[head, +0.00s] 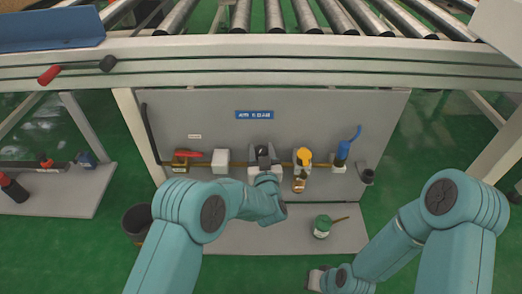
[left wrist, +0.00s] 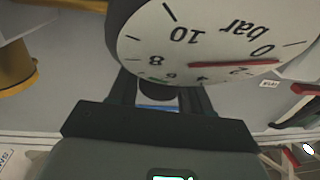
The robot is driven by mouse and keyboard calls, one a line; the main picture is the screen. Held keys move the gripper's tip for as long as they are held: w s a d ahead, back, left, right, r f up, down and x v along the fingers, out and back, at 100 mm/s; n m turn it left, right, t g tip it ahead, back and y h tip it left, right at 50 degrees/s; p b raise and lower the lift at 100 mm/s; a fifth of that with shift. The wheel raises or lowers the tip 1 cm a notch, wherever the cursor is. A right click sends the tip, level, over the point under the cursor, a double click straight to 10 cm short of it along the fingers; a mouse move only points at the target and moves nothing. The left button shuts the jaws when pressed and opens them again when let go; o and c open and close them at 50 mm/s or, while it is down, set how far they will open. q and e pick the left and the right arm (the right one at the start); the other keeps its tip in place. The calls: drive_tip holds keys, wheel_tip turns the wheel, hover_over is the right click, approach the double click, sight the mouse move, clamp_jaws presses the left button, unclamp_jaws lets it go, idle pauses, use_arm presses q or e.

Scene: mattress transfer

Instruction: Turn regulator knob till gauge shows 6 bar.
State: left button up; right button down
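The gauge (left wrist: 215,30) fills the top of the left wrist view, upside down, its rim cut off. Its red needle (left wrist: 235,64) lies on the low side, between the 0 and the 2; the exact reading is unclear. In the head view the dial is hidden. My left gripper (head: 264,157) is at the regulator in the middle of the grey panel (head: 215,120). Its dark fingers show apart in the wrist view (left wrist: 160,95), below the gauge. The regulator knob is mostly hidden; I cannot tell whether the fingers touch it. My right gripper (head: 316,280) is low, away from the panel.
A red-handled valve (head: 188,155), a white block (head: 220,161), a yellow-topped fitting (head: 303,158) and a blue-handled part (head: 344,148) line the panel. A green-and-white container (head: 322,227) stands on the ledge. A roller conveyor (head: 270,17) runs above; a dark bin (head: 137,221) stands left.

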use_arm(q)
drive_tip(key=c, duration=0.4)
drive_tip(key=shift+h, duration=0.3)
drive_tip(key=m+h, duration=0.3)
drive_tip(key=h, duration=0.1)
drive_tip(key=shift+a+f, duration=0.1)
drive_tip(key=shift+a, duration=0.05)
drive_tip(key=m+g+h, duration=0.1)
drive_tip(key=h, duration=0.1)
drive_tip(key=m+g+h, duration=0.1)
drive_tip(key=m+h, duration=0.1)
drive_tip(key=h, duration=0.1)
drive_tip(key=shift+m, duration=0.3)
drive_tip(key=m+g+h, duration=0.4)
drive_tip(key=h, duration=0.1)
drive_tip(key=shift+w+h, duration=0.1)
drive_tip(key=shift+h, duration=0.3)
drive_tip(key=shift+m+g+h, duration=1.5)
drive_tip(key=shift+m+g, duration=0.6)
drive_tip(key=shift+g, duration=0.8)
